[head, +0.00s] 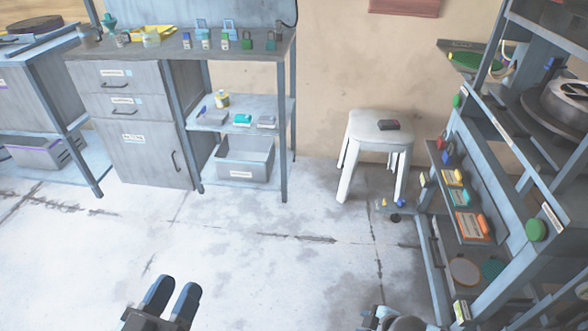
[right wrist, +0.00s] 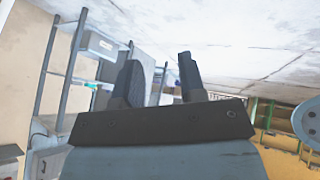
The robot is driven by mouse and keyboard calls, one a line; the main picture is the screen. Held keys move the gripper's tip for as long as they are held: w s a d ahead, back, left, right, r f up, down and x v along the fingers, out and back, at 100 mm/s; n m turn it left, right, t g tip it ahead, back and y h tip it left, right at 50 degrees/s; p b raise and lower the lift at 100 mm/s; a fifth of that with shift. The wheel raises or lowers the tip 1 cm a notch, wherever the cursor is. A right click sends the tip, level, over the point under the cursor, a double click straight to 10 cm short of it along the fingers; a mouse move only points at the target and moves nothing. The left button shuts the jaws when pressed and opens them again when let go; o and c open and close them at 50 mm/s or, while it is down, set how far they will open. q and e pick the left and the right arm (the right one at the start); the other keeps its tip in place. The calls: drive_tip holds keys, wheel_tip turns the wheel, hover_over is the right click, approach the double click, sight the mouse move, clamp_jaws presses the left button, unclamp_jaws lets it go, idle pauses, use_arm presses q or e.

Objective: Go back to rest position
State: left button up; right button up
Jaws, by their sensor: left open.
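My left gripper (head: 174,286) is at the bottom of the head view, left of centre, above the bare floor. Its two dark fingers are a little apart with nothing between them. My right gripper (right wrist: 156,68) shows in the right wrist view with its two dark fingers well apart and nothing held between them. In the head view only a part of my right arm shows at the bottom edge, right of centre.
A grey workbench (head: 140,115) with drawers and padlocks stands at the back left. A white stool (head: 376,128) bearing a small dark object is near the wall. A loaded rack (head: 510,190) stands close on the right. The middle floor is clear.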

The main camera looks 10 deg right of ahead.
drive_tip(key=s+a+r+m+t+y, duration=0.1)
drive_tip(key=s+a+r+t+y, duration=0.15)
drive_tip(key=r, duration=0.85)
drive_tip(key=s+a+r+m+t+y, duration=0.1)
drive_tip(key=s+a+r+t+y, duration=0.2)
drive_tip(key=r, duration=0.9)
drive_tip(key=s+a+r+m+t+y, duration=0.15)
drive_tip(key=a+r, duration=0.25)
drive_tip(key=r, duration=0.7)
drive_tip(key=w+a+r+m+t+h, duration=0.2)
drive_tip(key=w+a+r+m+t, duration=0.15)
drive_tip(key=r+m, duration=0.2)
use_arm(q)
drive_tip(key=s+a+r+g+y+p, duration=0.4)
drive_tip(key=a+r+g+y+p, duration=0.1)
drive_tip(key=p, duration=3.1)
drive_tip(key=shift+a+r+g+y, duration=0.45)
drive_tip(key=shift+a+g, duration=0.35)
drive_tip(key=shift+a, duration=0.45)
use_arm(e)
drive_tip(key=s+d+r+g+h, duration=0.4)
drive_tip(key=d+r+g+h, duration=0.1)
drive_tip(key=d+g, duration=0.1)
drive_tip(key=shift+d+h, duration=0.3)
drive_tip(key=shift+d, duration=0.4)
drive_tip(key=shift+s+r, duration=0.1)
drive_tip(key=shift+s, duration=0.05)
